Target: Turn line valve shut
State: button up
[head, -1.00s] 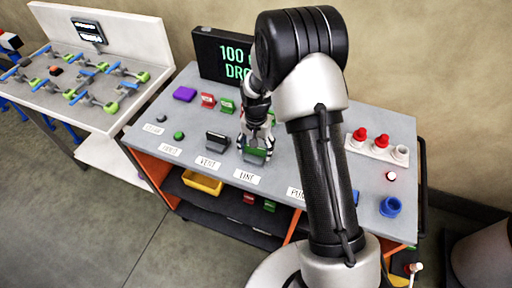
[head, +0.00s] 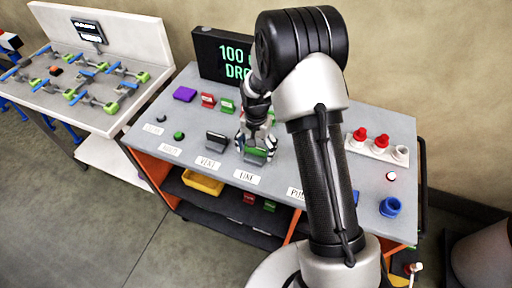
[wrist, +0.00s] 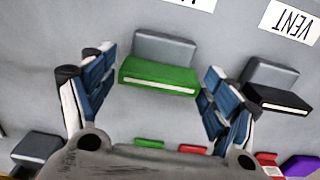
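The line valve has a green handle (head: 255,154) on a grey base, behind the LINE label (head: 246,177) on the grey bench top. In the wrist view the green handle (wrist: 158,77) lies crosswise between my fingers. My gripper (head: 256,146) is over the valve, with one finger beyond each end of the handle. In the wrist view my gripper (wrist: 158,66) is open, with a gap between each blue-padded finger and the handle. How far the fingertips are above the bench is hard to tell.
The vent valve with a black handle (head: 216,140) stands just left of the line valve. Red (head: 207,100) and green (head: 227,105) blocks and a purple block (head: 185,94) lie behind. A display (head: 222,55) stands at the back. My arm hides the bench's middle right.

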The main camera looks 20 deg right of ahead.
jog(key=shift+o, duration=0.2)
jog(key=shift+r, duration=0.1)
notch_tip(320, 180, up, 12)
dwell(0.5)
dwell(0.4)
jog(key=s+r+n+t+b, duration=0.1)
jog(key=s+r+n, duration=0.1)
jog(key=s+r, duration=0.55)
jog(key=s+r+n+t+b, duration=0.1)
jog(key=s+r+n, duration=0.1)
jog(key=s, duration=0.8)
jog(key=s+r+n+t+b, duration=0.1)
jog(key=s+r+n+t, duration=0.1)
jog(key=s, duration=0.8)
notch_tip(320, 180, up, 3)
jog(key=shift+s+f+n+t, duration=0.1)
jog(key=shift+s+n+t, duration=0.2)
jog(key=shift+n, duration=0.4)
